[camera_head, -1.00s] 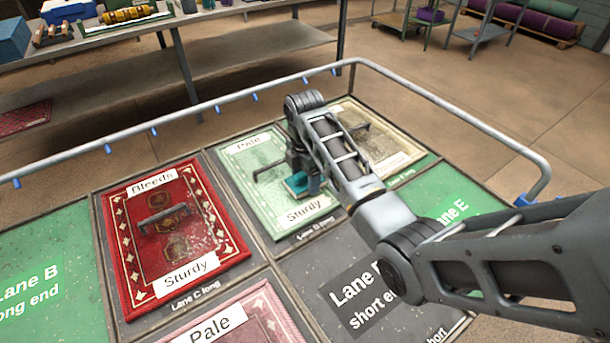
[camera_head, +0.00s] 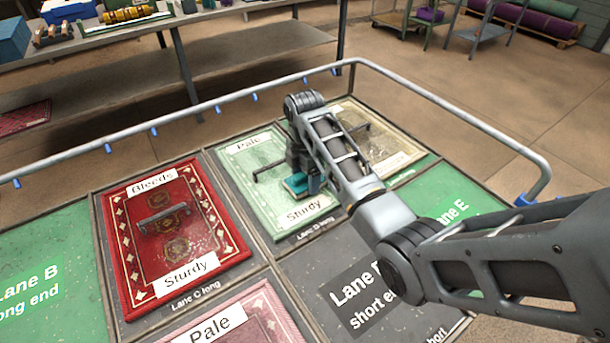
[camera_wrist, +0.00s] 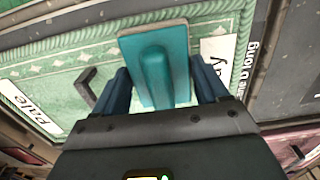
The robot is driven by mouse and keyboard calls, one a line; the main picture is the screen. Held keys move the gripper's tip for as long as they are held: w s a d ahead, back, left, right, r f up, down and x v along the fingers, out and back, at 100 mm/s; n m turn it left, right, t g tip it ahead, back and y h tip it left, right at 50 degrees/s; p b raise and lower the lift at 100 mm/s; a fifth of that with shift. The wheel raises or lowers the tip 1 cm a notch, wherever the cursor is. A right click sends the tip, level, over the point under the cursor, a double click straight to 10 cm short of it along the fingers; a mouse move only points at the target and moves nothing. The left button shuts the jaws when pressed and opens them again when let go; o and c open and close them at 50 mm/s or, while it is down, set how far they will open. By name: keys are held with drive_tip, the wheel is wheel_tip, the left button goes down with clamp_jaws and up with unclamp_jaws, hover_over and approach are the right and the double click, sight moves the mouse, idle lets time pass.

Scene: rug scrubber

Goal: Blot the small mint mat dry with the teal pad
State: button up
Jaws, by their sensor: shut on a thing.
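The mint mat (camera_head: 262,167) lies flat in the Lane D long bay, with a "Pale" label at its far end and a "Sturdy" label at its near end. My gripper (camera_head: 303,178) is over its near right part, shut on the teal pad (camera_head: 293,186). In the wrist view, the pad (camera_wrist: 153,32) has a flat plate and a raised grip held between my dark fingers (camera_wrist: 158,78). The mint mat (camera_wrist: 60,72) spreads beneath it. I cannot tell whether the pad touches the mat. My arm hides part of the mat.
A red mat (camera_head: 128,240) with a dark bar lies to the left, a beige mat (camera_head: 390,135) to the right, and a pink mat (camera_head: 265,305) in front. A grey rail (camera_head: 225,103) runs around the back. A workbench (camera_head: 230,25) stands behind.

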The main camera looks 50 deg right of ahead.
drive_tip(key=shift+r, duration=2.25)
